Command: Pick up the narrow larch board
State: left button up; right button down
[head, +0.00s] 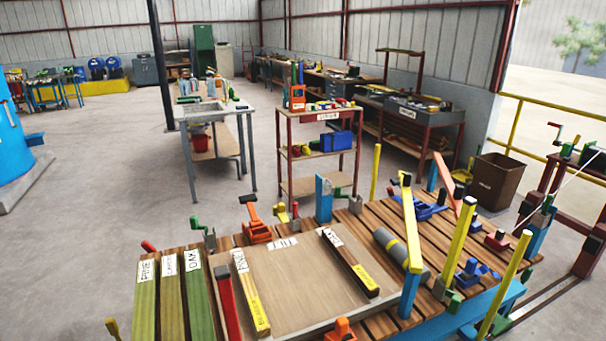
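The labelled boards lie on a slatted wooden bench in the head view. On a flat tan panel (300,292), one narrow board (252,300) with a white label and a yellow end lies at the left. Another narrow dark board (350,264), also with a white label and a yellow end, lies at the right. Their labels are too small to read surely, so I cannot tell which is larch. Three greenish boards (172,310) with white labels lie side by side further left; the rightmost label seems to read OAK. Neither of my grippers is in view.
A red bar (226,303) lies close beside the left narrow board. An orange clamp (256,232) stands behind the panel, and a grey roller (398,250) lies to its right. Yellow posts (461,232) rise at the bench's right. A red-framed shelf cart (318,150) stands behind.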

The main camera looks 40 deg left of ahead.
aim_at(172, 324)
jog(key=u, duration=2.15)
jog(key=i+j+z, duration=0.15)
jog(key=j, duration=0.5)
jog(key=i+j+z, duration=0.15)
jog(key=j, duration=0.55)
jog(key=i+j+z, duration=0.15)
jog(key=j, duration=0.55)
jog(key=k, duration=0.05)
